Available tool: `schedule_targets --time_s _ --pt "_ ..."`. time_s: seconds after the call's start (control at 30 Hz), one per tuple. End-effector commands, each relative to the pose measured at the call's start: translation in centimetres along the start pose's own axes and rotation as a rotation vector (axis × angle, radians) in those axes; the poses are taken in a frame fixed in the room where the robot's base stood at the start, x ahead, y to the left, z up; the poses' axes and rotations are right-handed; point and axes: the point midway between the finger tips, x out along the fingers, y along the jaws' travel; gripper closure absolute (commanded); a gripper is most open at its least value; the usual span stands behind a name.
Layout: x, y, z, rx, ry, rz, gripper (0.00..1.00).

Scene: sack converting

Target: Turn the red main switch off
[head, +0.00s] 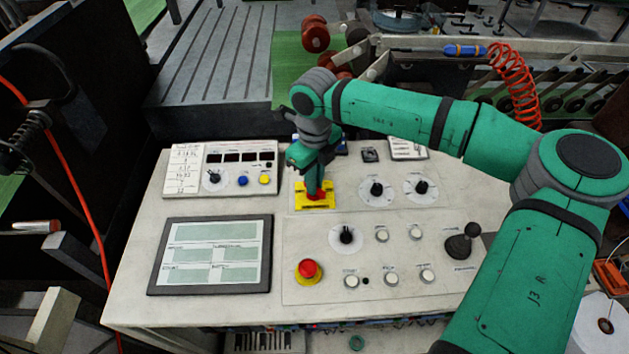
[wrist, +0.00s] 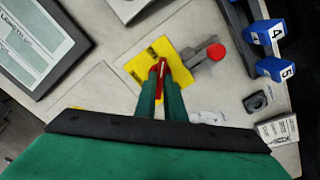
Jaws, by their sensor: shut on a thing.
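The red main switch (head: 319,196) sits on a yellow plate (head: 302,203) at the back middle of the pale control desk. In the wrist view the red switch handle (wrist: 162,67) stands between my fingertips, with the yellow plate (wrist: 136,70) beneath it. My gripper (head: 313,188) points down over the plate and is shut on the red handle. It also shows in the wrist view (wrist: 163,78). The fingers hide part of the handle, and I cannot read the plate's markings.
A red mushroom button (head: 308,269) on a yellow ring is in front of the switch. Dials (head: 377,189), a black joystick (head: 464,242) and a screen (head: 211,254) are on the desk. A grey piece with a red knob (wrist: 216,51) stands close beside the plate.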

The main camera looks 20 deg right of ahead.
Motion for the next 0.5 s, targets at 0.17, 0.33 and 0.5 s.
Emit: schedule_targets --time_s 0.17,0.33,0.5 --pt "-0.05 0.01 0.02 -0.007 0.000 0.000 1.00" --pt "-0.05 0.01 0.02 -0.007 -0.001 0.000 1.00" --pt "-0.05 0.01 0.02 -0.007 0.000 -0.001 0.72"
